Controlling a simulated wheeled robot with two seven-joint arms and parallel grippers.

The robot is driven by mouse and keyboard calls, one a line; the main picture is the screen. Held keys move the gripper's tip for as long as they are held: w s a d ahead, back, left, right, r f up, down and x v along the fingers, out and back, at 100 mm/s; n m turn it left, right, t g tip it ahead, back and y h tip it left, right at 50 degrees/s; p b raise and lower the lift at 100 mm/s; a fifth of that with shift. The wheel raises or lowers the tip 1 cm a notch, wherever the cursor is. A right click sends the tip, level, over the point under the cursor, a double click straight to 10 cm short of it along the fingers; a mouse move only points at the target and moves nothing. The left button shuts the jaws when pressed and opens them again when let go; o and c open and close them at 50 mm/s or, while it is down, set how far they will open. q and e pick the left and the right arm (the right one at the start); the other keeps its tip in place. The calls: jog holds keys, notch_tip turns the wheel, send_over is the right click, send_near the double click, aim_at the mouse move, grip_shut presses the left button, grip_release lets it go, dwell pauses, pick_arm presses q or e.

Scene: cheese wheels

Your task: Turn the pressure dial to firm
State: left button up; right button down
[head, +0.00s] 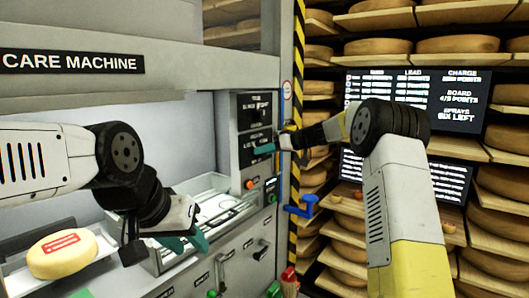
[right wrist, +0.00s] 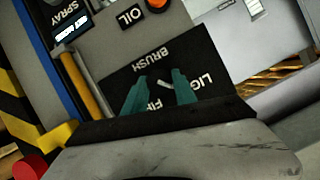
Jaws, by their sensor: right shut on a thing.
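The pressure dial sits on the dark brush panel (right wrist: 115,78), which carries the words BRUSH, LIG… and FI…, upside down in the right wrist view. My right gripper (right wrist: 158,92) is shut on the dial; its teal fingers stand on either side of it and hide most of it. A small pale mark shows between the fingers. In the head view my right gripper (head: 265,148) reaches the panel from the right and covers the dial there. My left gripper (head: 187,242) hangs low at the left, its teal fingers apart, empty, near the tray.
A yellow cheese wheel (head: 62,254) with a red label lies at the machine's left. A blue lever (head: 301,207) sticks out at the machine's right edge. An orange button (right wrist: 157,4) is near the OIL label. Shelves of cheese and score screens (head: 450,95) stand behind my right arm.

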jog(key=shift+w+d+f+m+g+y, duration=0.15)
jog(key=shift+m+g+y, duration=0.2)
jog(key=shift+m+y, duration=1.3)
jog(key=shift+f+m+g+y, duration=0.1)
jog(key=shift+m+g+y, duration=0.35)
jog(key=shift+m, duration=2.35)
jog(key=shift+w+d+f+m+g+y, duration=0.25)
jog(key=shift+m+y, duration=0.85)
jog(key=shift+m, duration=1.15)
jog(key=shift+s+a+r, duration=0.1)
jog(key=shift+s+a, duration=0.1)
jog(key=c, duration=1)
grip_release()
jog(key=v, duration=0.7)
jog(key=shift+s+d, duration=0.1)
jog(key=shift+d, duration=0.25)
